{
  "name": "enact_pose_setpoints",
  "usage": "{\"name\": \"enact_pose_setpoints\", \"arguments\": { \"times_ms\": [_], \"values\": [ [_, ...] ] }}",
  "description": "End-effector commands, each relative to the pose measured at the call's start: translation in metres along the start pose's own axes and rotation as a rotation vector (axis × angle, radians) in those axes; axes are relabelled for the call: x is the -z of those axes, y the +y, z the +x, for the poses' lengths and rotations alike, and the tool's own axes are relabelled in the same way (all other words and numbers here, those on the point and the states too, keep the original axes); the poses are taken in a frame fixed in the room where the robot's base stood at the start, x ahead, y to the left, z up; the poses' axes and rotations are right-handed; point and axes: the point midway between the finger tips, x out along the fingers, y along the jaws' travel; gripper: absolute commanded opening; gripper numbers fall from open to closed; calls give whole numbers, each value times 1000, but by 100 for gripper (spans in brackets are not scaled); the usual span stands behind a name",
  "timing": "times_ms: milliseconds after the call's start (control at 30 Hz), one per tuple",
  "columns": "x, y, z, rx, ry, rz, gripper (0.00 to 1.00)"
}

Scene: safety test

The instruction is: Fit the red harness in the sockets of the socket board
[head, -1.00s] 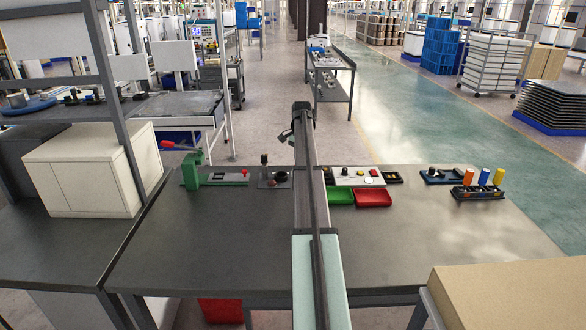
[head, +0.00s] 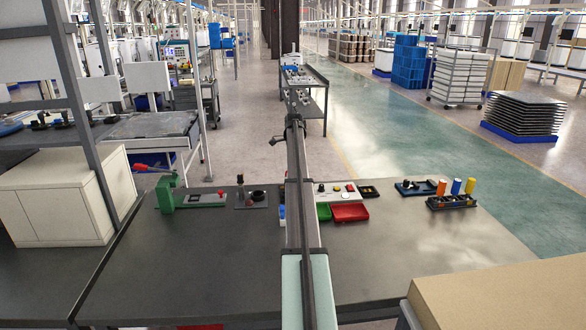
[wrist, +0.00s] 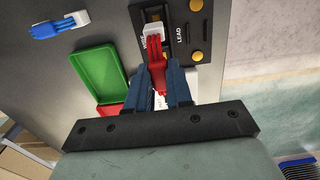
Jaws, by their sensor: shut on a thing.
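In the wrist view, my gripper (wrist: 161,90) has its blue fingers shut on the red harness (wrist: 156,62). The harness points away from the fingers, with a pale connector (wrist: 152,33) at its far end. That end lies over a slot in a dark board (wrist: 177,40) marked "LEAD", with yellow round knobs (wrist: 196,57); it looks like the socket board. I cannot tell whether the connector is seated or only above the slot. In the head view, my arm hides the gripper, harness and this board.
A green tray (wrist: 108,72) and a red tray (head: 350,212) lie beside the board. A blue plug with a pale end (wrist: 60,26) lies loose. A panel with buttons (head: 335,195) and a rack with coloured cylinders (head: 452,202) stand farther right. The front of the table is clear.

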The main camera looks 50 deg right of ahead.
Motion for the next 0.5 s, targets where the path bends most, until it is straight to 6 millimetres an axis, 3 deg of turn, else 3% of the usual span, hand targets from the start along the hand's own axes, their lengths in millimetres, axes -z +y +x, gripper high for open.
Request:
{"name": "enact_pose_setpoints", "arguments": {
  "times_ms": [500],
  "values": [
    [0, 0, 38, 0, 0, -2, 0]
  ]
}}
